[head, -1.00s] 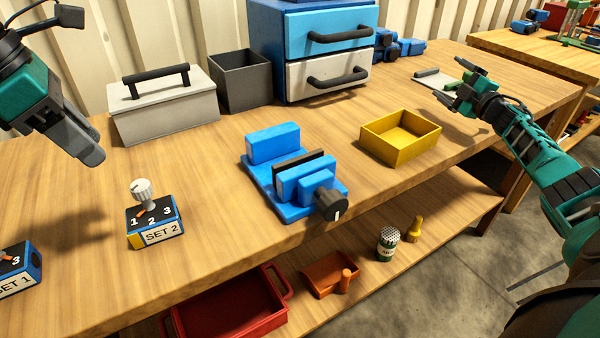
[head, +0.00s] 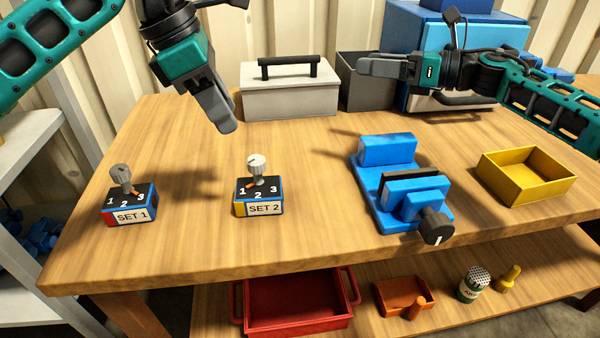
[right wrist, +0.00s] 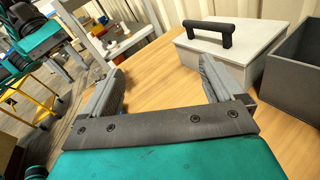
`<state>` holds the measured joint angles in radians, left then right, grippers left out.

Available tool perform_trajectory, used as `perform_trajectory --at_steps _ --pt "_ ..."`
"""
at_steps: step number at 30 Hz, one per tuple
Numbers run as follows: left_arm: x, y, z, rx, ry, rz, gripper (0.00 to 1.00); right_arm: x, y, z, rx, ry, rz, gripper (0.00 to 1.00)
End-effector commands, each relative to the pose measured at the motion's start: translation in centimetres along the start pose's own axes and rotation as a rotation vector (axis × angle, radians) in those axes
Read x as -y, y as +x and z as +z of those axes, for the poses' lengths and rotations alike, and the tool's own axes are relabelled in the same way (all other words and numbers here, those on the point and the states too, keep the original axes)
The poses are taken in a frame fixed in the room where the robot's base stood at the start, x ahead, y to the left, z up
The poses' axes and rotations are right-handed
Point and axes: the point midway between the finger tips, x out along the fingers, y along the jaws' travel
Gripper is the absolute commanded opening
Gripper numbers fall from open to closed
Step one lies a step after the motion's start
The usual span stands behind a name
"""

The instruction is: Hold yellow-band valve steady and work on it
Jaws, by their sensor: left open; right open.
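The yellow-band valve (head: 258,196) is a small blue and black block labelled SET 2, standing upright on the bench. A pale knob (head: 257,164) tops it, with an orange pointer near the 1. My left gripper (head: 226,128) is open and empty, above and behind the valve, apart from it. My right gripper (head: 362,70) is open and empty, raised in front of the dark bin, right of and behind the valve. Its spread fingers also show in the right wrist view (right wrist: 162,78), with nothing between them. The valve cannot be made out there.
A red-band SET 1 valve (head: 129,205) stands to the left. A blue vise (head: 390,207) and a yellow tray (head: 525,181) are to the right. A grey toolbox (head: 290,98), a dark bin (head: 360,95) and a blue drawer unit (head: 405,40) stand behind. The bench between both valves is clear.

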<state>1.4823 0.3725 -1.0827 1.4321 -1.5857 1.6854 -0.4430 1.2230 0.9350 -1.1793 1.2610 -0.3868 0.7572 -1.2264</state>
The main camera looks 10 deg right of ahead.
Motion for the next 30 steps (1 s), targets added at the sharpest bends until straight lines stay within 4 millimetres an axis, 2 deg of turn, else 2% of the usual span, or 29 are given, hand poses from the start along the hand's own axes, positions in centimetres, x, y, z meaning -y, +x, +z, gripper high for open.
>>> perform_trajectory --at_steps 1,6,9,13,18,22,30 --pt "0.0 0.0 0.0 0.000 0.000 0.000 0.43 -1.9 1.6 -0.9 -0.042 -0.061 0.052 0.94" --pt "0.0 0.0 0.0 0.000 0.000 0.000 0.43 -7.6 6.1 -6.6 -0.173 -0.187 0.209 0.94" --pt "0.0 0.0 0.0 0.000 0.000 0.000 0.43 -10.7 7.7 -10.1 -0.239 -0.235 0.291 0.94" --pt "0.0 0.0 0.0 0.000 0.000 0.000 0.43 -13.8 8.6 -13.6 -0.302 -0.278 0.374 0.94" --pt "0.0 0.0 0.0 0.000 0.000 0.000 0.43 -15.8 8.8 -16.1 -0.345 -0.306 0.430 0.94" --pt "0.0 0.0 0.0 0.000 0.000 0.000 0.43 -16.5 9.4 -16.9 -0.353 -0.312 0.445 0.94" --pt "0.0 0.0 0.0 0.000 0.000 0.000 0.43 -17.9 12.8 -18.4 -0.354 -0.311 0.445 0.94"
